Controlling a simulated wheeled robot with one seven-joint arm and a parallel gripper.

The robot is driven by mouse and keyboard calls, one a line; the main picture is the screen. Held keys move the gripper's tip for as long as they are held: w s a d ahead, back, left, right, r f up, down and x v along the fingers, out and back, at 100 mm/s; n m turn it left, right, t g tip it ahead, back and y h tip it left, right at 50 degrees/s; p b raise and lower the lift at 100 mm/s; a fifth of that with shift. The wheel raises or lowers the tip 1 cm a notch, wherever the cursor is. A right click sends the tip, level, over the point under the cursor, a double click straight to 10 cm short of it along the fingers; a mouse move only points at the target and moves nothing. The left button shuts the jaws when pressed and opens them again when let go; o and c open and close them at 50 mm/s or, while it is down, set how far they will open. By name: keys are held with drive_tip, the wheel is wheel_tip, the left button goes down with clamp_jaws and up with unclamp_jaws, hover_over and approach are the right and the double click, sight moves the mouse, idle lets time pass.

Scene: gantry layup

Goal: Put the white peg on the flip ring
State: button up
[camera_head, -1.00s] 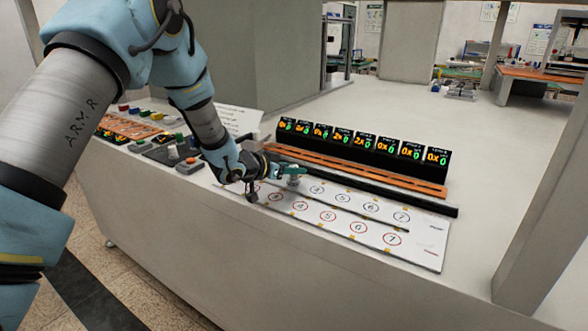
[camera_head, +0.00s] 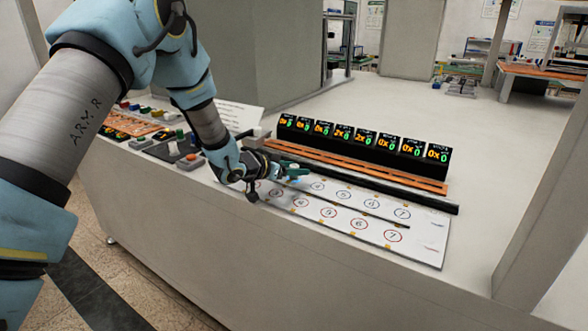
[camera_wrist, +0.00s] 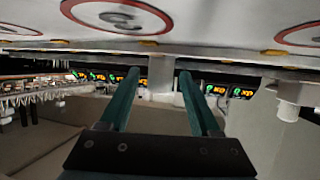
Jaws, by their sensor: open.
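My gripper (camera_head: 296,171) is open, low over the left part of the white numbered board (camera_head: 425,247). In the wrist view its two teal fingers (camera_wrist: 159,76) point at a white upright post (camera_wrist: 160,78), which shows between the fingertips and looks like the white peg. I cannot tell its exact depth between them. In the head view the fingers mostly hide this spot. The board carries a row of red rings and a row of blue rings with numbers. A red ring (camera_wrist: 117,15) shows close in the wrist view. I cannot tell which ring is the flip ring.
A row of lit counter displays (camera_head: 362,143) stands behind an orange strip (camera_head: 410,180) and a black rail (camera_head: 400,195). A second white cylinder (camera_wrist: 288,103) is at right in the wrist view. Buttons (camera_head: 190,158) lie left of my arm.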

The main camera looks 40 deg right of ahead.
drive_tip(key=shift+r, duration=0.25)
drive_tip(key=b+v, duration=0.3)
drive_tip(key=v, duration=0.9)
drive_tip(key=shift+f, duration=0.15)
drive_tip(key=w+a+n+t+y, duration=0.35)
drive_tip(key=w+a, duration=0.25)
drive_tip(key=a, duration=0.5)
drive_tip(key=w+a+n+t+y, duration=0.35)
drive_tip(key=w+a, duration=0.35)
drive_tip(key=a, duration=0.5)
drive_tip(key=s+a+f+n+g+y, duration=0.1)
drive_tip(key=s+a+n+y, duration=0.2)
drive_tip(key=a, duration=0.7)
drive_tip(key=s+a+f+n+g+y, duration=0.1)
drive_tip(key=s+a+n+g+y, duration=0.2)
drive_tip(key=a, duration=0.7)
drive_tip(key=s+a+n+g, duration=0.1)
drive_tip(key=s+a+n, duration=0.2)
drive_tip(key=s, duration=0.6)
drive_tip(key=shift+s+a+n+g, duration=0.15)
drive_tip(key=shift+a+n+g, duration=0.15)
drive_tip(key=shift+a, duration=0.75)
